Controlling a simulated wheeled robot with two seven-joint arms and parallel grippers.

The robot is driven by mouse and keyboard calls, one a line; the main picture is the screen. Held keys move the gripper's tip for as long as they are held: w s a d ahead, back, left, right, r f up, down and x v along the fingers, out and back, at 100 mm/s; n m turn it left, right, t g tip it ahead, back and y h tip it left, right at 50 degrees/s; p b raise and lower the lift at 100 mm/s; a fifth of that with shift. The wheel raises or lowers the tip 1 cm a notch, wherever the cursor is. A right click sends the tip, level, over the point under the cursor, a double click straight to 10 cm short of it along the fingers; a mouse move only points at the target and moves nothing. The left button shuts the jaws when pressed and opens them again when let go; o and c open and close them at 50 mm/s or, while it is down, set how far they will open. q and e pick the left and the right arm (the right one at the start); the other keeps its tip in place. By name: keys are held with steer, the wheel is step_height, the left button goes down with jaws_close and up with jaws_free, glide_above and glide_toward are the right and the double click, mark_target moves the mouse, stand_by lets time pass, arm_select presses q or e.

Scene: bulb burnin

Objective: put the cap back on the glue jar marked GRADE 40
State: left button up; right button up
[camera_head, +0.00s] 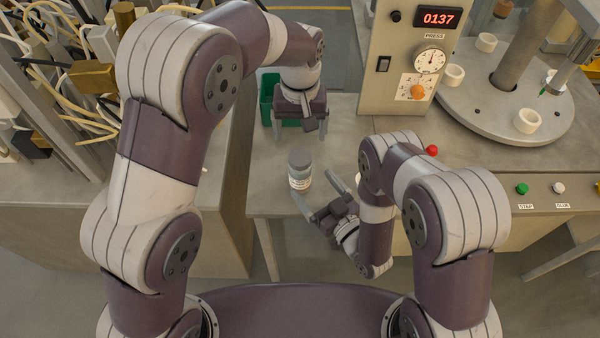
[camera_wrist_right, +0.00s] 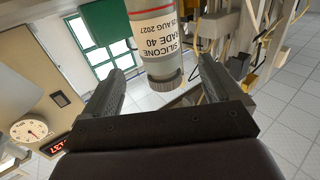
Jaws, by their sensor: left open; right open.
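The glue jar (camera_head: 299,182) stands upright on the bench near its front edge, its white label facing me. In the right wrist view the jar (camera_wrist_right: 158,35) appears upside down, with SILICONE, "RADE 40" and 05 AUG 2027 readable. A grey ribbed cap-like top (camera_wrist_right: 165,80) sits at the jar's mouth end; I cannot tell whether it is fully seated. My right gripper (camera_head: 315,186) is open just in front of the jar, and its fingers flank the jar without visible contact. My left gripper (camera_head: 300,122) is open and empty, pointing down behind the jar.
A green bin (camera_head: 268,92) stands behind my left gripper. A press panel (camera_head: 405,50) and round turntable (camera_head: 480,118) with white rings are at right. Cable-filled racks stand left.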

steer(key=v, duration=0.5)
steer(key=shift+s+d, duration=0.2)
steer(key=shift+s, duration=0.1)
